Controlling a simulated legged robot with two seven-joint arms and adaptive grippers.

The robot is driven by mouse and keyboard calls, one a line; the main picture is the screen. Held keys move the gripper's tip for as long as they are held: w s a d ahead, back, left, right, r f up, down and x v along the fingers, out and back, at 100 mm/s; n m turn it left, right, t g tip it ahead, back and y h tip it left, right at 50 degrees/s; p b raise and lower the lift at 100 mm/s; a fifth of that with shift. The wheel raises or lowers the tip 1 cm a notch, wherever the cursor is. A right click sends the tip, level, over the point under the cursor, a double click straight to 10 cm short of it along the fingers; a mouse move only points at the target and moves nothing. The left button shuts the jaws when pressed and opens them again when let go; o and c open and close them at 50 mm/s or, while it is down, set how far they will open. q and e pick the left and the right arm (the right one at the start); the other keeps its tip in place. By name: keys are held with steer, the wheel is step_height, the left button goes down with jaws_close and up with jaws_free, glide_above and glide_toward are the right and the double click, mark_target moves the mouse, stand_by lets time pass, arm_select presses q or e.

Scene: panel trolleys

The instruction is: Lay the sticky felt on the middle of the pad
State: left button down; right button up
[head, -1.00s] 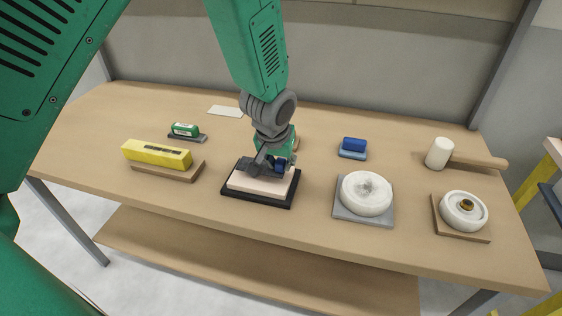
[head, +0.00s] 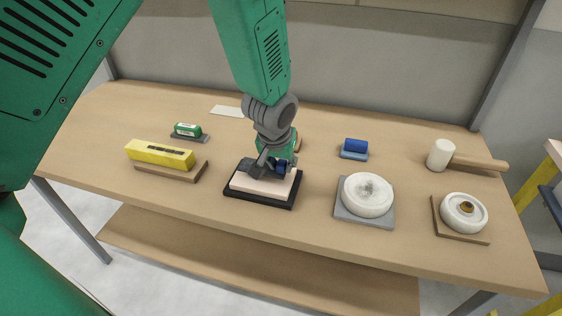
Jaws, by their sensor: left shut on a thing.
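The pad (head: 264,189) is a pale pinkish block on a black base near the front middle of the table. My left gripper (head: 265,169) is right over it, pointing down, with its fingers close to the pale top. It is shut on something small. A dark blue bit shows at the fingers, and I take the held thing for the sticky felt, mostly hidden by the fingers. I cannot tell whether it touches the pad. My right gripper is not in view.
A yellow level (head: 160,154) on a board and a green-and-white block (head: 187,130) stand left. Right are a blue roll (head: 356,146), a white disc (head: 367,194), a mallet (head: 441,154) and a white wheel (head: 463,212). A white card (head: 227,111) lies behind.

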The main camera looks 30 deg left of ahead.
arm_select(q)
steer(key=shift+f+b, duration=0.65)
steer(key=shift+f, duration=0.5)
steer(key=c, duration=1.3)
jaws_free()
steer(key=p+v, duration=0.7)
steer(key=v, duration=0.1)
steer(key=shift+r, duration=0.1)
